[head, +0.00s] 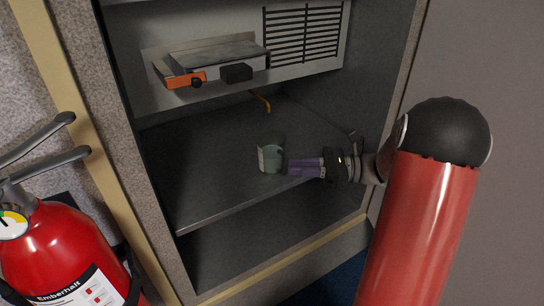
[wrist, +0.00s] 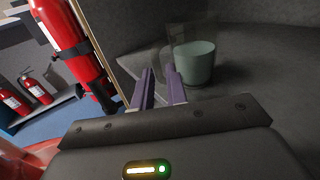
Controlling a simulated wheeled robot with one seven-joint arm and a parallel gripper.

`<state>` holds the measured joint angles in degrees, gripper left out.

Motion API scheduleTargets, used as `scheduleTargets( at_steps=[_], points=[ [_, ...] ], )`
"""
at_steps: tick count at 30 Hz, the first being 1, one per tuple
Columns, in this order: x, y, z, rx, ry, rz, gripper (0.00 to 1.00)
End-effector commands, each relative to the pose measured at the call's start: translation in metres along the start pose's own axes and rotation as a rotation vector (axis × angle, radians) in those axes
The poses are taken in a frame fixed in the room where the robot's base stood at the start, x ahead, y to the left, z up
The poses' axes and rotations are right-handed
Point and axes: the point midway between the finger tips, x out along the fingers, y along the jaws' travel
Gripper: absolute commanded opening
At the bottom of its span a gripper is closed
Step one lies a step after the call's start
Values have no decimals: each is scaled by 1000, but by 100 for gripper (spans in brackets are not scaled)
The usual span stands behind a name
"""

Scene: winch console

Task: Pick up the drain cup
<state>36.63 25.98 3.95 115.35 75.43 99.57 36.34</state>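The drain cup (head: 270,158) is a small clear cup with pale green in its lower part. It stands upright on the dark shelf (head: 215,185) inside the cabinet. It also shows in the wrist view (wrist: 197,65), just beyond and to the right of my fingertips. My gripper (head: 290,166) reaches in from the right with its purple fingers close to the cup. In the wrist view the fingers (wrist: 160,74) are apart with an empty gap between them. The cup is not between them. I cannot tell whether the right finger touches the cup.
A thin brass pipe (head: 262,102) hangs down behind the cup. Above is a panel with an orange-and-grey unit (head: 210,62) and a vent grille (head: 303,32). The cabinet's side walls bound the shelf. A red fire extinguisher (head: 62,250) stands outside at left. The shelf's left part is clear.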

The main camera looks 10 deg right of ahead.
Motion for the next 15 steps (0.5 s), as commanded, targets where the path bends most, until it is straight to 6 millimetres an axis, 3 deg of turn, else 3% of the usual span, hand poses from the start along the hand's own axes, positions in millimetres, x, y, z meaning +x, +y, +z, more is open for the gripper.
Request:
scheduleTargets(
  at_steps=[15],
  points=[
    [57,2,-4,-2,2,1,15]
  ],
)
